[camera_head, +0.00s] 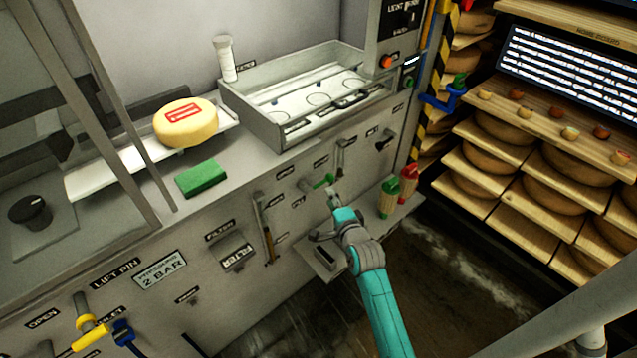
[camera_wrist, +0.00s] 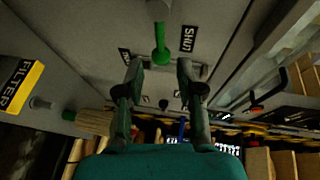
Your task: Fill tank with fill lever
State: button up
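A lever with a green handle (camera_head: 322,181) sticks out from the front panel below a shallow metal tank (camera_head: 312,124). The tank's floor shows several ring marks. In the wrist view the green handle (camera_wrist: 161,48) hangs from a grey pivot between two labels; one reads SHUT, the other is partly hidden. My gripper (camera_head: 334,192) is close to the handle at the panel. In the wrist view my gripper (camera_wrist: 160,72) is open, its two fingers apart on either side below the handle's tip. Nothing is between the fingers. Whether they touch the lever is not clear.
A yellow cheese wheel (camera_head: 186,122) and a green sponge (camera_head: 202,178) lie on the counter. Green and red-topped items (camera_head: 389,197) stand on a small ledge right of my gripper. Shelves of cheese wheels (camera_head: 510,145) stand at the right. A FILTER fitting (camera_head: 236,252) juts from the panel.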

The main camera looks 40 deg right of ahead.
aim_at(323, 183)
jog(key=x, duration=0.9)
grip_shut()
